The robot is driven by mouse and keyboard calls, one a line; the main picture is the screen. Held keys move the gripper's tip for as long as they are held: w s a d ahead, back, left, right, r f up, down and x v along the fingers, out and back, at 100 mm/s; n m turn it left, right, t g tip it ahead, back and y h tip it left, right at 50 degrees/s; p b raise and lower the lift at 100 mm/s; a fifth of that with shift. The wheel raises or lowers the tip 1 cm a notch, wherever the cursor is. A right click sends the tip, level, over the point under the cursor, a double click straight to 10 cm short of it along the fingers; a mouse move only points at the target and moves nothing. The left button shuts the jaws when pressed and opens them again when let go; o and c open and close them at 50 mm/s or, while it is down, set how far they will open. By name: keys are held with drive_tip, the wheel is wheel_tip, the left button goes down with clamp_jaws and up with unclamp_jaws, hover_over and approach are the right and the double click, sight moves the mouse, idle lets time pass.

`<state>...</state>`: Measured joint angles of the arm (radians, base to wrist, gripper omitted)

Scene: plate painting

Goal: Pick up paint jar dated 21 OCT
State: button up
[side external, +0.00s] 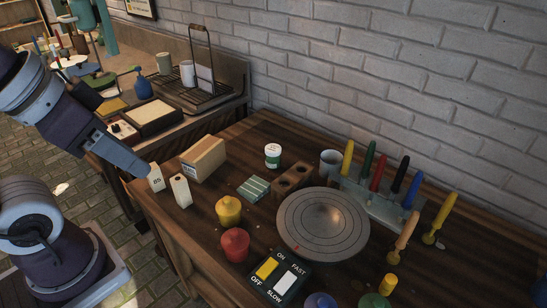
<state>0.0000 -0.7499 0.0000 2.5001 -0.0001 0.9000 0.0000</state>
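A small jar (273,155) with a white lid and a green-and-white label stands upright at the back of the wooden table. Its label is too small to read. A yellow jar (229,210) and a red jar (235,245) stand nearer the front. A blue jar (320,302) and a green jar (373,302) are cut by the bottom edge. No date is legible on any of them. My gripper (141,168) is at the table's left edge, close to a white block marked "85" (156,179), well left of the jars. Its fingers cannot be made out clearly.
A round grey turntable (323,221) fills the table's middle. A rack (385,207) of coloured-handled tools stands behind it. A second white block (180,191), a tan box (204,157), a brown holed block (292,179) and a switch panel (280,278) stand around. A brick wall is behind.

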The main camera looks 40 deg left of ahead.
drive_tip(key=o, duration=0.8)
drive_tip(key=n+t+y, duration=0.5)
drive_tip(key=t, duration=0.1)
hover_over(270, 153)
drive_tip(key=d, duration=0.1)
wheel_tip(270, 153, down, 22)
drive_tip(key=shift+t, duration=0.4)
drive_tip(key=f, duration=0.6)
drive_tip(key=a+f, duration=0.1)
drive_tip(key=f, duration=0.1)
drive_tip(key=shift+f, duration=0.4)
drive_tip(key=shift+w+a+f, duration=0.25)
drive_tip(key=shift+w+f, duration=0.3)
drive_tip(key=shift+w, duration=0.1)
drive_tip(key=shift+w+a+f, duration=0.25)
drive_tip(key=shift+w+f, duration=0.3)
drive_tip(key=shift+w, duration=0.1)
